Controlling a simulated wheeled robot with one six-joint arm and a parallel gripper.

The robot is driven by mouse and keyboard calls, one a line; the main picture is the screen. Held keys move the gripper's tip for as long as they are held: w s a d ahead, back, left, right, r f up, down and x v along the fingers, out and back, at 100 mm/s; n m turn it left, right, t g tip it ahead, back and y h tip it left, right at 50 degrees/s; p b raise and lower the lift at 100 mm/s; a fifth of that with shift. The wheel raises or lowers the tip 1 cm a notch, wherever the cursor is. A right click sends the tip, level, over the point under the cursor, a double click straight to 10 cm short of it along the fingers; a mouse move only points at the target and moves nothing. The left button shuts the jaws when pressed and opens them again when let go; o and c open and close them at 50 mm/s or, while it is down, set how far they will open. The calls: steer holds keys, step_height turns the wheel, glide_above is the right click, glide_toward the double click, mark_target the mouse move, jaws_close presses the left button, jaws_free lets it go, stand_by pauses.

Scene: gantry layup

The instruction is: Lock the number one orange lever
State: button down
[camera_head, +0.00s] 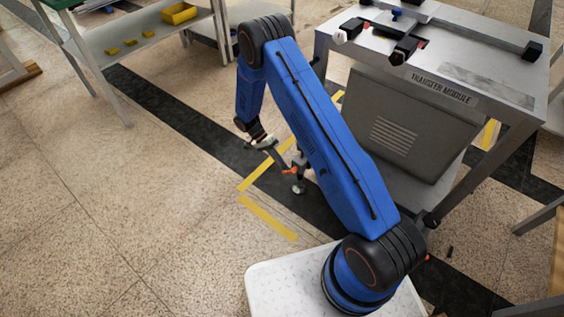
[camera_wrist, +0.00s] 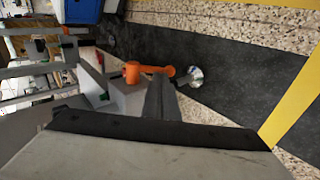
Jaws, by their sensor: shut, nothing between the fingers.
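An orange lever (camera_head: 290,171) sits low at the corner foot of the table marked "TRANSFER MODULE" (camera_head: 492,88), just above a small round foot or caster (camera_head: 298,188). In the wrist view the orange lever (camera_wrist: 150,70) lies roughly level across the picture, with its round hub at the left and its arm pointing right toward the foot (camera_wrist: 194,76). No number is readable on it. My gripper (camera_head: 275,156) is shut and empty, low and just up-left of the lever. In the wrist view my gripper (camera_wrist: 161,98) overlaps the lever's lower edge; I cannot tell whether they touch.
A grey cabinet (camera_head: 390,125) stands under the table. A shelf (camera_head: 150,38) with yellow bins (camera_head: 180,13) is at the upper left. Yellow tape (camera_head: 267,218) and a dark strip mark the floor. Open speckled floor (camera_head: 110,190) lies to the left.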

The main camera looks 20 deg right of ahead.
steer(key=f+g+h, duration=0.2)
steer(key=g, duration=0.1)
steer(key=shift+s+d+f+g+h, duration=0.15)
steer(key=shift+s+f+g+h, duration=0.05)
steer(key=shift+f+g+h, duration=0.1)
steer(key=shift+r, duration=0.15)
steer(key=shift+r, duration=0.65)
steer(key=shift+w, duration=0.1)
